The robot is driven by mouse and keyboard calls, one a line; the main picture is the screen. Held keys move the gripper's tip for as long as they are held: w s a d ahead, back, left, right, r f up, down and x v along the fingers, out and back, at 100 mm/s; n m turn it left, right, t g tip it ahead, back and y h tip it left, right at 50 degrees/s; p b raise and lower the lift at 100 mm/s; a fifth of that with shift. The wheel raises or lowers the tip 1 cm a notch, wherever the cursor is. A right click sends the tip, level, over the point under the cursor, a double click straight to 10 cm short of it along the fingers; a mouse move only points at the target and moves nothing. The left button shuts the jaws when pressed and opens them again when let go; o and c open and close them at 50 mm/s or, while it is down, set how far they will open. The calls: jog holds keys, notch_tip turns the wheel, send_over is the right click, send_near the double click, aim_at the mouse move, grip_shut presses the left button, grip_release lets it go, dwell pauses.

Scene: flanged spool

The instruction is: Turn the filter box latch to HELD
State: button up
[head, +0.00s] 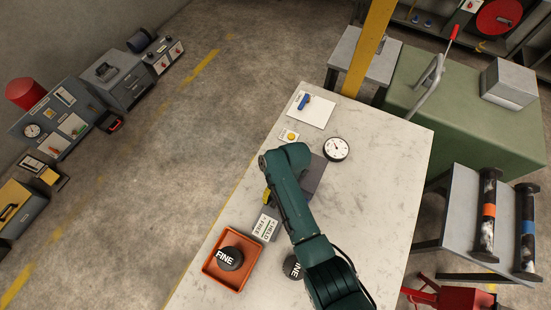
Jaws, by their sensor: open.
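A dark grey box-like body (316,176), which looks like the filter box, is mostly covered by my arm on the pale table. A small yellow piece (266,196) shows at the left edge of my arm; it may be the latch, but I cannot tell its position. A white label (265,226) reading HELD and FREE lies just below it in the picture. My green arm reaches over the table from the lower right and hides its own end. My gripper is not visible, and whether it touches anything is hidden.
An orange tray (207,269) holds a black part marked FINE (230,258). Another black FINE part (292,267) is beside my arm. A dial gauge (336,149), a yellow button (290,136) and a white sheet with a blue item (304,101) occupy the far end. The table's right side (385,185) is clear.

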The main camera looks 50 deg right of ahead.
jog(key=shift+r, duration=0.1)
jog(key=v, duration=1.1)
jog(key=shift+d+r, duration=0.15)
jog(key=shift+r, duration=0.25)
